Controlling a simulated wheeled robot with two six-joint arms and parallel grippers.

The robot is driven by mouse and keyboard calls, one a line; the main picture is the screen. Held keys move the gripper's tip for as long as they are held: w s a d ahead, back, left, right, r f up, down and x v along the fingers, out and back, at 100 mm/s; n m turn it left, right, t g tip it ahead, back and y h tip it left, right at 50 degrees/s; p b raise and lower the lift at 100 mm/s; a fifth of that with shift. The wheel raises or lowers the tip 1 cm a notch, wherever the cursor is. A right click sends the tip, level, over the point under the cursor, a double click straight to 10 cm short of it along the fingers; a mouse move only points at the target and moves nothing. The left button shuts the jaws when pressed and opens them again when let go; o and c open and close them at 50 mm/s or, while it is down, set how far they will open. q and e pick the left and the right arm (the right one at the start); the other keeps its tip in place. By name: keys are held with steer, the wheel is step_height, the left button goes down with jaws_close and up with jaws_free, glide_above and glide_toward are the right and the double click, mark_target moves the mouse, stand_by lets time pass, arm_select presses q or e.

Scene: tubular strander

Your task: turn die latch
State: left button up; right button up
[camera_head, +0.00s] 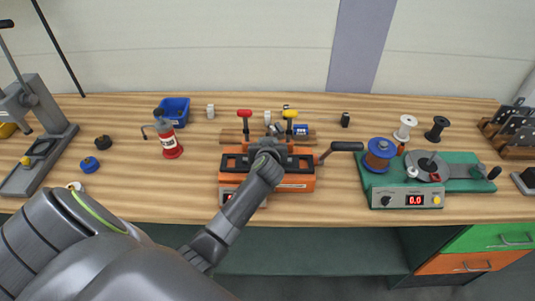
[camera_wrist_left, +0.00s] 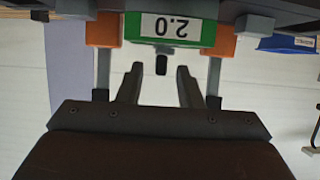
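The orange machine (camera_head: 295,183) stands at the middle of the bench, with a dark top and a crank at its right. My left arm reaches over it from the lower left, and my left gripper (camera_head: 274,130) is at its top, hiding part of it. In the left wrist view a green block (camera_wrist_left: 178,28) carries an upside-down "2.0" label. A small black tab (camera_wrist_left: 162,65), possibly the die latch, sticks out from it between the fingertips of the gripper (camera_wrist_left: 158,72). The fingers are apart, with a gap on each side of the tab. My right gripper is not in view.
Red (camera_head: 244,114) and yellow (camera_head: 290,114) handles rise behind the machine. A green device with a display (camera_head: 414,200) stands right. Bench is clear between the bottle and the machine.

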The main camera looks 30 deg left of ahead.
arm_select(q)
steer(key=p+v, duration=0.6)
steer(key=v, duration=1)
